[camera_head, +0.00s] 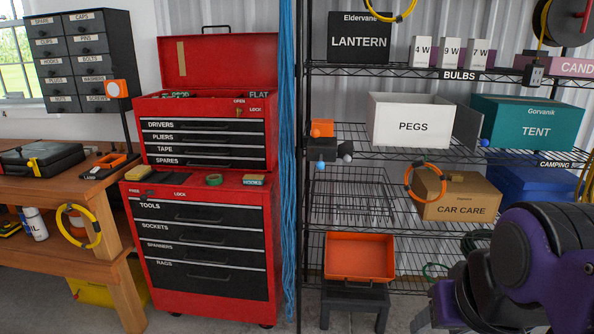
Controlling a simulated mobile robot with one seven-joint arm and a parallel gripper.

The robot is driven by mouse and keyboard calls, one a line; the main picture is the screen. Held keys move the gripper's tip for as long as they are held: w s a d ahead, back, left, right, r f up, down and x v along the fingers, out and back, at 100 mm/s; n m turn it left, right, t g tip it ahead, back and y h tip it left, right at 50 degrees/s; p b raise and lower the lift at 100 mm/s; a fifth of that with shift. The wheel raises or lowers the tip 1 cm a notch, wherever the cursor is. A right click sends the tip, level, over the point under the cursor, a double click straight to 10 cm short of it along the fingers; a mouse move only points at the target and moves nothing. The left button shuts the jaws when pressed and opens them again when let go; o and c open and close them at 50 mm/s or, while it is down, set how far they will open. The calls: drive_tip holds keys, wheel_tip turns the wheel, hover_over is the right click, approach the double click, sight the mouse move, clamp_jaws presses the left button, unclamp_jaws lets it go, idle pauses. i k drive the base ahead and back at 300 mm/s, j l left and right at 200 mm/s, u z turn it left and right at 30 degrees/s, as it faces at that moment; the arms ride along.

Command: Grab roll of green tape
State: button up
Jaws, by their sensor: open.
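A roll of green tape (214,179) lies flat on the red top ledge of the lower tool cabinet (140,272), in front of the upper red tool chest (273,140). Nothing covers it from above in this view. A dark flat item lies left of it and a small box labelled HOOKS (253,180) sits to its right. My purple and black arm shows at the lower right, well away from the tape. I cannot make out my gripper's fingers in this view.
Blue cords (287,150) hang right of the cabinet. A wire shelf (345,127) holds boxes, and an orange bin (360,257) rests on a dark stool. A wooden workbench (105,215) stands at the left with a yellow coil (96,240) on its side. The lid of the upper chest is raised.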

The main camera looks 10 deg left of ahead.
sight(213, 179)
drive_tip(key=i+j+u, duration=0.1)
drive_tip(key=i+j, duration=0.35)
drive_tip(key=j, duration=0.25)
drive_tip(key=i+j+u, duration=0.1)
drive_tip(key=i+j, duration=0.4)
drive_tip(key=j, duration=0.1)
